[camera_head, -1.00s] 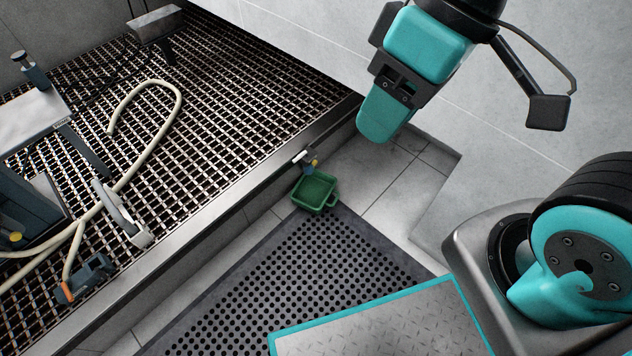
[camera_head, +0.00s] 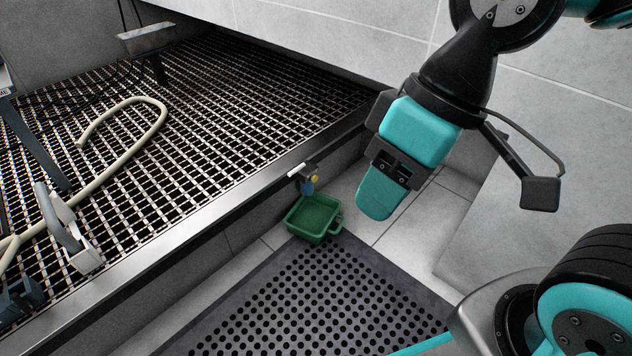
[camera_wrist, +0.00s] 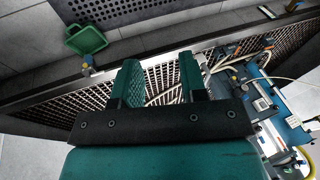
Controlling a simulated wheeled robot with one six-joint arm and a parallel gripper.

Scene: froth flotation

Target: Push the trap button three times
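A small blue fitting (camera_head: 307,185) with a yellow part (camera_head: 315,179) and a pale bar on top is on the side of the grating's edge, just above a green bucket (camera_head: 313,217). It may carry the trap button, but I cannot make out a button for certain. The same fitting shows small in the wrist view (camera_wrist: 87,65), left of my fingers, below the green bucket (camera_wrist: 86,38). My gripper (camera_head: 378,195) hangs to the right of the fitting, apart from it. In the wrist view my gripper (camera_wrist: 159,62) has its two fingers apart with nothing between them.
A metal grating floor (camera_head: 200,130) with a raised steel edge (camera_head: 200,215) lies at left. A pale hose (camera_head: 125,150) lies on it. A black perforated mat (camera_head: 310,300) lies in front of the bucket. A grey wall (camera_head: 320,45) stands behind.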

